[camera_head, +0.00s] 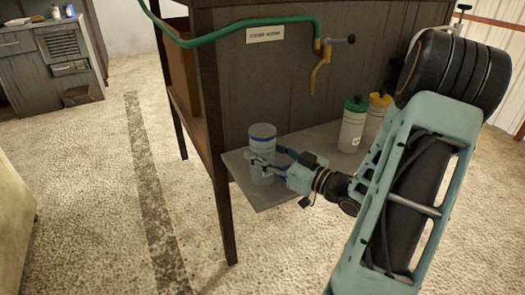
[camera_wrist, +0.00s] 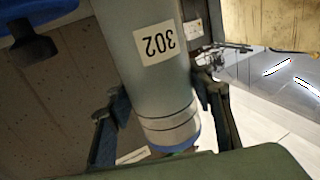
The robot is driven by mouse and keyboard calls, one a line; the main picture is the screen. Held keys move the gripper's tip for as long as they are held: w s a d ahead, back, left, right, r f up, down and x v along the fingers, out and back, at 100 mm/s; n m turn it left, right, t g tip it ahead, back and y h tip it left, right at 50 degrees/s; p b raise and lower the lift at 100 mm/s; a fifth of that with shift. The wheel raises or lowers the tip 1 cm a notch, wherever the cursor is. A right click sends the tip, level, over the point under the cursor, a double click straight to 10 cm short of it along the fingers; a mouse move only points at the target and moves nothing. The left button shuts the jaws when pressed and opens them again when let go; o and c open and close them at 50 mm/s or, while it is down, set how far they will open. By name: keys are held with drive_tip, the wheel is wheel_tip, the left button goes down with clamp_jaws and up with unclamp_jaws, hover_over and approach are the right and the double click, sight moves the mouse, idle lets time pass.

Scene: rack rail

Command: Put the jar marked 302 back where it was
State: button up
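The jar (camera_head: 262,139) is a pale grey-blue cylinder with a blue band near its top. It stands upright in the head view, over the left end of the low grey shelf (camera_head: 262,196); whether its base touches the shelf is unclear. In the wrist view the jar (camera_wrist: 160,75) carries a white label reading 302, upside down. My gripper (camera_head: 267,162) comes from the right with its fingers around the jar. In the wrist view the fingers of my gripper (camera_wrist: 162,108) lie on both sides against the jar, shut on it.
A green-lidded bottle (camera_head: 353,128) and a yellow-lidded bottle (camera_head: 376,115) stand farther right on the shelf. A green hose (camera_head: 235,27) with a yellow tap (camera_head: 319,68) and a sign (camera_head: 265,34) are above. A dark table leg (camera_head: 223,220) is left of the shelf. The floor at left is open.

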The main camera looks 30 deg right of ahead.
drive_tip(key=o, duration=0.4)
drive_tip(key=shift+c, duration=0.2)
drive_tip(key=shift+s+r, duration=0.1)
drive_tip(key=shift+r, duration=0.1)
drive_tip(key=p+v, duration=0.2)
drive_tip(key=v, duration=1)
drive_tip(key=shift+f, duration=0.1)
